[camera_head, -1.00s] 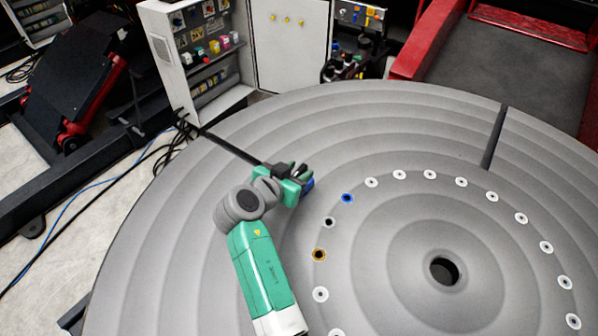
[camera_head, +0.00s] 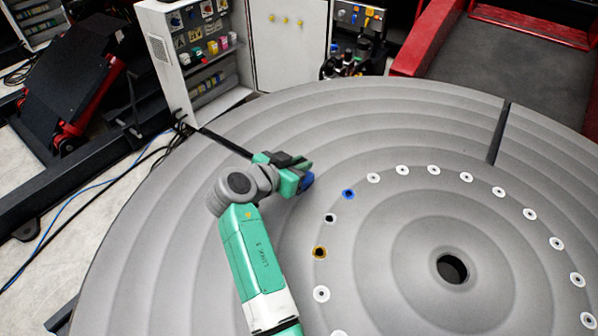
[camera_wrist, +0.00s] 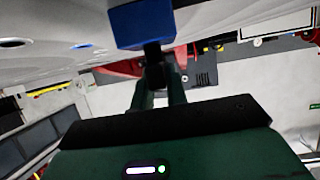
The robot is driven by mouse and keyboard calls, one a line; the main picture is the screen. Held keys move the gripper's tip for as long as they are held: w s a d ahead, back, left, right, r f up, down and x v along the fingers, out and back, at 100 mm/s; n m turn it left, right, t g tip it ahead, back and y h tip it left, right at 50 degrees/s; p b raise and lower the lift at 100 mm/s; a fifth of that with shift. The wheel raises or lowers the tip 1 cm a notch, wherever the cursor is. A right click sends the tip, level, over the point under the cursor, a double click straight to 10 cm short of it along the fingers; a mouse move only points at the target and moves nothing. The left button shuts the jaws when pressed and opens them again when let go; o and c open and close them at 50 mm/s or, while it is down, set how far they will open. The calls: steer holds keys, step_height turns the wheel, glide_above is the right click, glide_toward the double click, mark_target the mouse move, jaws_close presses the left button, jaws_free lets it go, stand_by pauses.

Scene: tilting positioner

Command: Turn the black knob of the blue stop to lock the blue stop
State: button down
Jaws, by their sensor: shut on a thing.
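The blue stop (camera_head: 308,181) sits on the grey disc (camera_head: 400,120), left of the ring of holes and mostly hidden by my gripper (camera_head: 298,176). In the wrist view the blue stop (camera_wrist: 141,24) is a blue block at the top. Its black knob (camera_wrist: 153,56) sticks out below the block, toward my gripper (camera_wrist: 158,82). My two dark green fingers are on either side of the knob and shut on it. The knob is hidden in the head view. I cannot tell the lock's state.
A ring of several holes runs around the disc, with one blue-rimmed hole (camera_head: 348,194) and one orange-rimmed hole (camera_head: 319,252). A white control cabinet (camera_head: 205,60) stands behind. A dark slot (camera_head: 500,130) cuts the disc at the right.

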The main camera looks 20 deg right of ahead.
steer(key=shift+g, duration=0.3)
steer(key=c, duration=1.4)
jaws_free()
steer(key=p+v, duration=0.2)
steer(key=v, duration=0.5)
steer(key=shift+s+a+r, duration=0.1)
steer(key=shift+s+a, duration=0.1)
steer(key=shift+a, duration=0.15)
